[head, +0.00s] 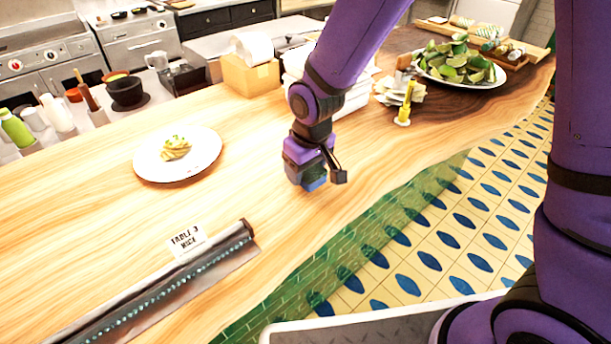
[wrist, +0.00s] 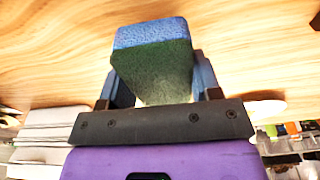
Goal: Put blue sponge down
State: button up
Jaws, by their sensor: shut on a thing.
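The blue sponge (head: 315,184) is in my gripper (head: 318,178), low over the wooden counter (head: 255,220) near its front edge. In the wrist view the sponge (wrist: 150,36) shows a blue layer and a dark green layer. The fingers of my gripper (wrist: 160,85) are shut on its two sides. Most of the sponge is hidden behind the gripper in the head view. I cannot tell whether the sponge touches the counter.
A white plate with food (head: 178,153) is to the left. A foil roll (head: 165,285) and a "Table 3" card (head: 187,240) lie front left. A plate of lime wedges (head: 462,65) and a yellow-handled item (head: 405,105) are back right. The counter around the gripper is clear.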

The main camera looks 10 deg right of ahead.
jog(key=shift+f, duration=1.25)
jog(key=shift+f, duration=0.1)
jog(key=o, duration=1)
jog(key=shift+c, duration=0.2)
